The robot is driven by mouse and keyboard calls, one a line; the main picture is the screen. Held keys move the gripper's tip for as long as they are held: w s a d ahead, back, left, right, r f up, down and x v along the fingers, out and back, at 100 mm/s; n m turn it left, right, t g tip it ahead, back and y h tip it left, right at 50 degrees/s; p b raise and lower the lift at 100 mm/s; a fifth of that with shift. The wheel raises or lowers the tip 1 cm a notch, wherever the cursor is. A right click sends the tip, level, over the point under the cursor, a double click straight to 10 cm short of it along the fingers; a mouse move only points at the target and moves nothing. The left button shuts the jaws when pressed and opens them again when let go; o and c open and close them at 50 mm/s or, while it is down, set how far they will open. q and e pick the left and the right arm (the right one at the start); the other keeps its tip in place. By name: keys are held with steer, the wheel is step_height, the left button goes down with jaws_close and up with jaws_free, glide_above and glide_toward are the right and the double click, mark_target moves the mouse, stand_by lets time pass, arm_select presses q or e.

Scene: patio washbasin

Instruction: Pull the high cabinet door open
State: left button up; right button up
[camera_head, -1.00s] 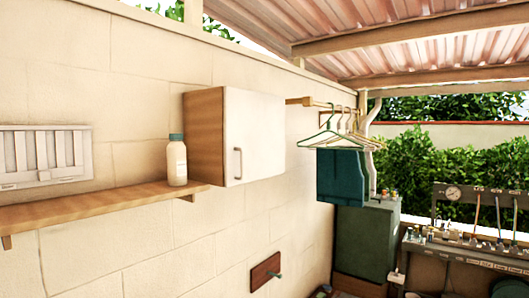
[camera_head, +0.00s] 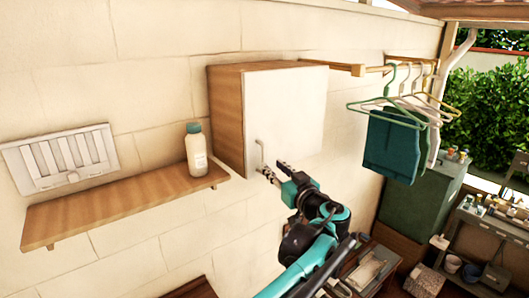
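The high cabinet (camera_head: 228,115) is a wooden box on the wall with a white door (camera_head: 290,115). The door looks shut. Its small metal handle (camera_head: 260,154) is upright near the door's lower left corner. My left gripper (camera_head: 275,170) is open, with its two fingers apart just below and in front of the handle. I cannot tell whether a finger touches the handle. Nothing shows between the fingers. My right gripper is not in view.
A wooden shelf (camera_head: 110,205) with a white bottle (camera_head: 197,150) is left of the cabinet. A rail with hangers (camera_head: 390,100) and teal cloth (camera_head: 392,145) is to the right. A green cabinet (camera_head: 415,205) stands below.

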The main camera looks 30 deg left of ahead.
mark_target(264, 158)
arm_select(q)
steer(key=p+x, duration=0.1)
steer(key=x, duration=0.4)
steer(key=shift+w+a+f, duration=0.15)
steer(key=shift+w+a, duration=0.05)
steer(key=shift+w, duration=0.2)
steer(key=shift+w+a, duration=0.15)
steer(key=shift+a, duration=0.3)
steer(key=shift+c, duration=0.4)
jaws_close()
